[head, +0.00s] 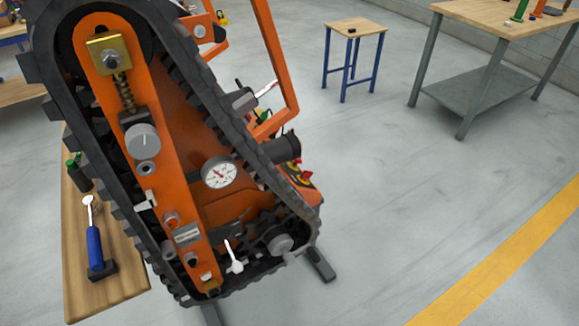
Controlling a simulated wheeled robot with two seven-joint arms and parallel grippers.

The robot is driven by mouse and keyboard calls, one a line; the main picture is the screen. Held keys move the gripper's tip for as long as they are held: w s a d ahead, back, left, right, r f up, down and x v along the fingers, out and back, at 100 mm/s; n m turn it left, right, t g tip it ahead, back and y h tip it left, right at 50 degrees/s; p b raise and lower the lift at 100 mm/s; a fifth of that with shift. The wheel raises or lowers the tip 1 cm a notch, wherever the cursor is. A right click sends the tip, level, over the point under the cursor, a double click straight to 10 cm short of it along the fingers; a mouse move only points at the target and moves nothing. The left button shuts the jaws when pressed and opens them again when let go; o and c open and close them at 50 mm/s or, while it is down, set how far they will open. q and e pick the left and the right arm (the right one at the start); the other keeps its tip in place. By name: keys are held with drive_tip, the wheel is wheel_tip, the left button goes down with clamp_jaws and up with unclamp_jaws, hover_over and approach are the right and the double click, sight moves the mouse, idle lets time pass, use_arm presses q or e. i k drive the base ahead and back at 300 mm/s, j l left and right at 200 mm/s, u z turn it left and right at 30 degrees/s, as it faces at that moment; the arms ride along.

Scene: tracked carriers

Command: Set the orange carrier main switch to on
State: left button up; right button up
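The orange carrier (215,200) stands close in front, to the left, with black rubber track around its orange frame. Its side bears a grey round knob (142,140), a white dial gauge (219,173), a small label plate (187,236) and a white key-like lever (234,258). Red and yellow parts (306,176) show at its right edge, partly hidden by the track. I cannot tell which part is the main switch or how it is set. Neither of my grippers is in view.
A wooden bench (112,283) behind the carrier at left holds a blue-handled tool (95,248). A small stool (355,28) and a workbench (500,17) stand at the back right. A yellow line (510,245) crosses the floor. The floor at right is clear.

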sight(306, 175)
drive_tip(key=i+l+u, duration=0.2)
drive_tip(key=l, duration=1.1)
drive_tip(key=i+l+u, duration=0.15)
drive_tip(key=l, duration=1.2)
drive_tip(key=i+l+u, duration=0.2)
drive_tip(key=l, duration=1.2)
drive_tip(key=k+j, duration=0.05)
drive_tip(key=k, duration=0.05)
